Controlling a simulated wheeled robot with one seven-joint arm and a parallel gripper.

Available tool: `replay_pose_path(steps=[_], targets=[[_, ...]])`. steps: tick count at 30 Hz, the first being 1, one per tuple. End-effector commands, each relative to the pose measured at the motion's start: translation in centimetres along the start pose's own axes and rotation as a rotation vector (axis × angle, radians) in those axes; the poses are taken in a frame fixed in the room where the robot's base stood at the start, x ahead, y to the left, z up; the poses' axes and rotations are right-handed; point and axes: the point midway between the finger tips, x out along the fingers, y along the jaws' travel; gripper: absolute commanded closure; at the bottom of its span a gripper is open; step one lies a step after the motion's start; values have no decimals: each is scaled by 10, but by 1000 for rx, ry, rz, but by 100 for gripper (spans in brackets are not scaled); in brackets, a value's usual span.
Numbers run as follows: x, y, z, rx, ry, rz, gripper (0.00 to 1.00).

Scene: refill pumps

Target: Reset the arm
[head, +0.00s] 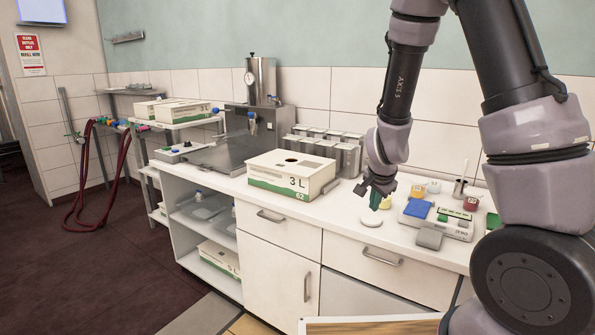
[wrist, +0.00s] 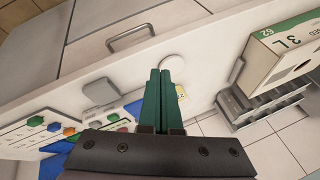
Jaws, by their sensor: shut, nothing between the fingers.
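My gripper (head: 377,200) is above the white counter in the head view, between the 3 L box and the scale-like device. Its green fingers are together, pointing down, with nothing between them. In the wrist view the gripper (wrist: 160,75) shows its two green fingers side by side and closed. Just past the fingertips in that view is a round white disc (wrist: 173,61), which lies on the counter; the disc also shows in the head view (head: 371,222) below the gripper. My arm comes in from the upper right of the head view.
A white 3 L box (head: 291,174) stands left of my gripper, with grey canisters (head: 347,159) behind it. To the right is a device (head: 437,219) with a blue pad, near small coloured jars (head: 471,203). A steel machine (head: 262,79) stands at the back left. Drawers (head: 378,258) are below.

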Motion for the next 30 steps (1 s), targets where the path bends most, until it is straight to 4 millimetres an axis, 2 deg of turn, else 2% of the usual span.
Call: replay_pose_path(steps=[1,3,9,14,18,21,24,30], targets=[[-22,-10,-6,-1,-36,-39,100],[-50,-18,-9,-24,-86,-81,100],[-134,-26,-22,-126,-175,-197,100],[-203,-16,-31,-239,-189,-269,100],[-259,5,-35,-346,-166,-305,100],[-293,24,-35,-419,-135,-309,100],[-317,42,-33,-476,-104,-301,100],[-341,64,-28,-537,-67,-278,100]])
